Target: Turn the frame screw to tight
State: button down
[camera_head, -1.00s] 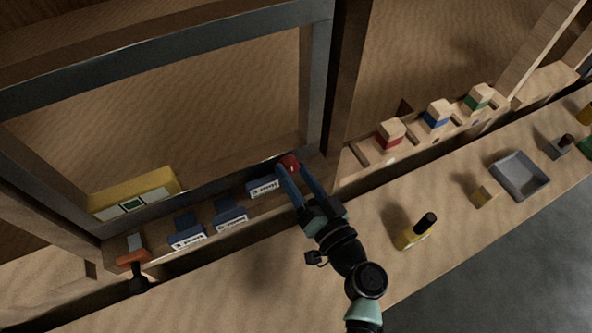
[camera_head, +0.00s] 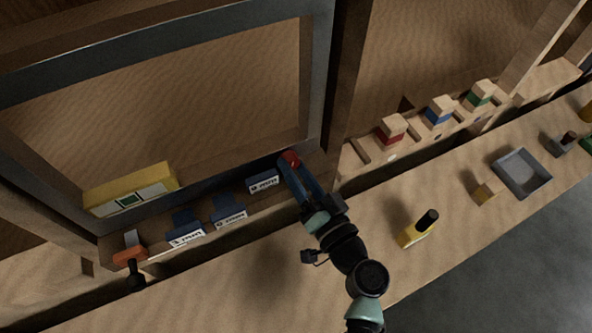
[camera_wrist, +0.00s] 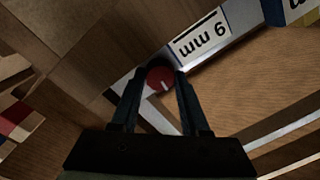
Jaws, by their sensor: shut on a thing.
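The frame screw has a round red head (camera_wrist: 160,78) with a short white mark. In the head view the red head (camera_head: 289,158) sits at the lower right corner of the grey metal window frame (camera_head: 318,90). My gripper (camera_wrist: 160,84) is shut on the screw head, one blue finger on each side of it. In the wrist view the white mark shows between the fingers, pointing down toward my palm. In the head view my gripper (camera_head: 291,166) reaches the screw from below, and its fingers partly hide it.
Blue blocks with white labels (camera_head: 263,181) line the ledge left of the screw. A yellow level-like bar (camera_head: 130,190) and an orange-and-black tool (camera_head: 131,257) are farther left. Colour-banded wooden blocks (camera_head: 391,131) stand right.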

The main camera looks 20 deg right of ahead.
jog(key=c, duration=0.7)
grip_release()
jog(key=shift+s+d+b, duration=0.2)
jog(key=shift+s+b, duration=0.55)
jog(key=shift+s, duration=1.4)
jog(key=shift+s+d+b, duration=0.2)
jog(key=shift+s+b, duration=0.5)
jog(key=shift+s, duration=1.5)
jog(key=shift+s+d+b, duration=0.2)
jog(key=shift+s+b, duration=0.55)
jog(key=shift+s, duration=1.4)
